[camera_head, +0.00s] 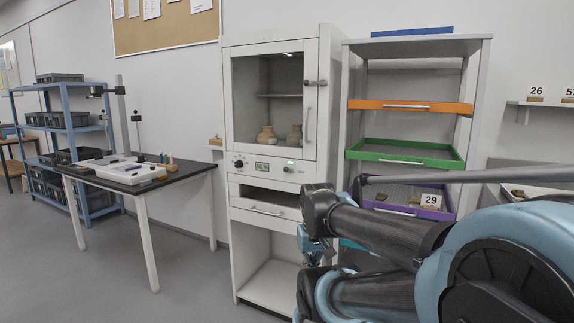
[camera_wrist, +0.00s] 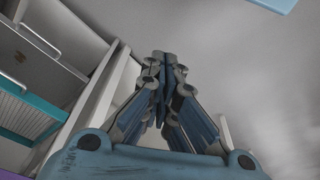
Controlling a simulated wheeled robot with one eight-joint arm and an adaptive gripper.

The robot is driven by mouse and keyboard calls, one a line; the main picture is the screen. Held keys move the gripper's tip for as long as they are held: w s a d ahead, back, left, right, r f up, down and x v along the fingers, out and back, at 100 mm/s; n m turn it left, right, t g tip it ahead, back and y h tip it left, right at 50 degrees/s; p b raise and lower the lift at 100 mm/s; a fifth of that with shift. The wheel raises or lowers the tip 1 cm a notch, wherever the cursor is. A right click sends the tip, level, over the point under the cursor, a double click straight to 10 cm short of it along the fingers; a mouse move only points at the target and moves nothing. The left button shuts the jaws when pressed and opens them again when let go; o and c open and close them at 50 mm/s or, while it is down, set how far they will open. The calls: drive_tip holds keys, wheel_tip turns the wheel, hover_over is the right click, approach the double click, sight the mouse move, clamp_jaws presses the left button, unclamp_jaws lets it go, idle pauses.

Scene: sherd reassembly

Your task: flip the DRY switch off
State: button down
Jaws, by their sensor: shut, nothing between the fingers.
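A white drying cabinet (camera_head: 276,112) stands in the middle of the head view. Its control panel (camera_head: 250,176) has a dark knob (camera_head: 239,163), a lit green display (camera_head: 262,166) and a small control (camera_head: 288,169) at the right. The lettering is too small to read, so I cannot tell which control is the DRY switch or its position. My gripper (camera_wrist: 162,62) is shut and empty in the wrist view. In the head view, part of it (camera_head: 311,246) shows low before the cabinet's right side, below the panel and apart from it.
The cabinet's glass door is closed, with pots (camera_head: 267,138) inside. A rack with orange (camera_head: 412,106), green (camera_head: 405,153) and purple (camera_head: 407,208) trays stands at the right, partly behind my arm. A black-topped table (camera_head: 140,181) stands left. The floor before the cabinet is clear.

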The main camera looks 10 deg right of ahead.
drive_tip(key=w+d+r+m, duration=0.1)
drive_tip(key=w+r+m, duration=1.1)
drive_tip(key=w+r, duration=0.6)
drive_tip(key=w+d+r+m, duration=0.1)
drive_tip(key=w+r+m, duration=1.2)
drive_tip(key=w+r, duration=0.6)
wheel_tip(320, 180, up, 8)
drive_tip(key=shift+r, duration=0.1)
approach(288, 170)
drive_tip(key=f, duration=0.4)
drive_tip(key=w+f, duration=0.1)
drive_tip(key=f, duration=0.1)
drive_tip(key=shift+w+d, duration=0.1)
drive_tip(key=shift+d, duration=0.2)
